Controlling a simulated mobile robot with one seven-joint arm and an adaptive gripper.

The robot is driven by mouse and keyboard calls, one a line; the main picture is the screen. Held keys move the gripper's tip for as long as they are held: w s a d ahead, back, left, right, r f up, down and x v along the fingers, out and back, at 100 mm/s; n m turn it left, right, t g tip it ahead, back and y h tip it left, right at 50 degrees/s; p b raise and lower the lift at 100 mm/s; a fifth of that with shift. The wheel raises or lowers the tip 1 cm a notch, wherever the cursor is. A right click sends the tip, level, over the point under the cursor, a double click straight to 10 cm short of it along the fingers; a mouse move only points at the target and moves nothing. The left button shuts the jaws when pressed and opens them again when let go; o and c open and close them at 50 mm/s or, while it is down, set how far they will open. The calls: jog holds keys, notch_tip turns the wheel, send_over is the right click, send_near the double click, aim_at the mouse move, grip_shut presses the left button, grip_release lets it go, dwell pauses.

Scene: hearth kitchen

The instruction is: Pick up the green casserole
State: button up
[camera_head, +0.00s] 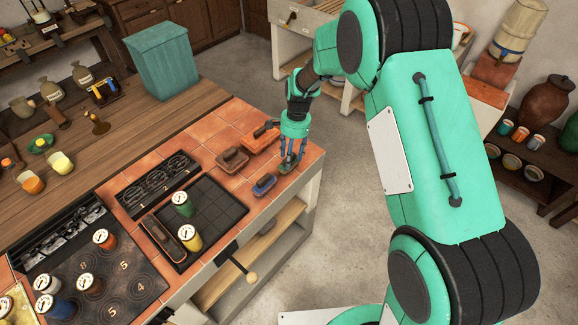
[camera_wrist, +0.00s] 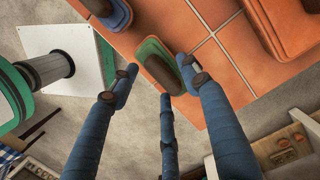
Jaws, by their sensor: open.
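The green casserole (camera_wrist: 148,49) is small, with a brown handle or knob on top. In the wrist view it sits on the orange tiles near the counter edge. In the head view it is mostly hidden behind my fingers at the counter's right corner. My gripper (camera_head: 289,160) points down over it, open. In the wrist view my gripper (camera_wrist: 163,84) has its blue fingers spread, with the casserole between and just beyond the outer fingertips. I cannot tell whether any finger touches it.
A blue casserole (camera_head: 264,185) stands close by on the front side. A brown casserole (camera_head: 232,158) and a larger orange casserole (camera_head: 262,137) are to the left and behind. A black grid plate (camera_head: 215,210) holds green and yellow canisters. Open floor lies past the counter edge.

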grip_shut()
jog(key=shift+r, duration=0.15)
dwell(0.4)
jog(key=shift+r, duration=0.55)
jog(key=shift+s+r+p, duration=0.2)
jog(key=shift+r+p, duration=0.15)
jog(key=shift+r, duration=0.3)
jog(key=shift+s+r+p, duration=0.2)
jog(key=shift+r+p, duration=0.15)
jog(key=shift+r, duration=0.25)
jog(key=s+d+r+p, duration=0.1)
jog(key=s+d+p, duration=0.1)
jog(key=s, duration=1.3)
jog(key=shift+d, duration=0.7)
jog(key=shift+w+r, duration=0.1)
